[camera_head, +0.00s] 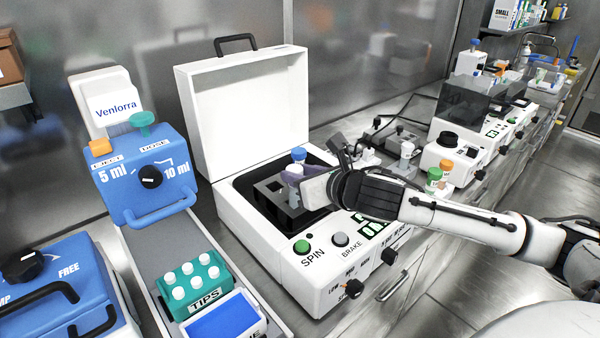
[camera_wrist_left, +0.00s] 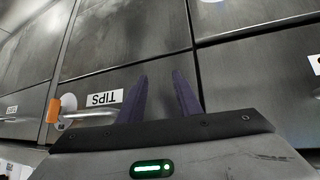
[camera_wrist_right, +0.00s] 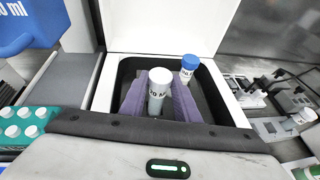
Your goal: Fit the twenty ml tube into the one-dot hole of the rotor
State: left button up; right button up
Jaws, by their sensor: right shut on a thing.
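My right gripper (camera_head: 294,180) reaches into the open centrifuge (camera_head: 262,245), low over the dark rotor (camera_head: 268,187). In the right wrist view its purple fingers are shut on a white-capped tube (camera_wrist_right: 160,78), held upright; its printing is partly readable as 20. The tube's lower end and any hole below it are hidden. A blue-capped tube (camera_wrist_right: 189,66) stands upright just beyond the fingers and also shows in the head view (camera_head: 299,154). The rotor's dot marks cannot be made out. My left gripper (camera_wrist_left: 160,92) is open and empty, facing metal drawers.
The centrifuge lid (camera_head: 245,110) stands open behind the rotor. A blue dispenser (camera_head: 145,175) and a teal tips rack (camera_head: 192,283) stand to the left. Capped tubes in a holder (camera_head: 436,182) and other instruments stand to the right.

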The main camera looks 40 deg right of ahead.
jog(key=shift+f+b, duration=0.6)
jog(key=shift+f, duration=0.6)
jog(key=o, duration=1.1)
jog(key=shift+s, duration=0.1)
jog(key=v, duration=0.7)
jog(key=shift+s, duration=0.1)
jog(key=shift+s+r+p, duration=0.55)
jog(key=shift+s+p, duration=0.15)
jog(key=shift+s, duration=0.05)
jog(key=shift+s+a+r+p, duration=0.15)
jog(key=shift+s+p, duration=0.4)
jog(key=shift+s, duration=0.05)
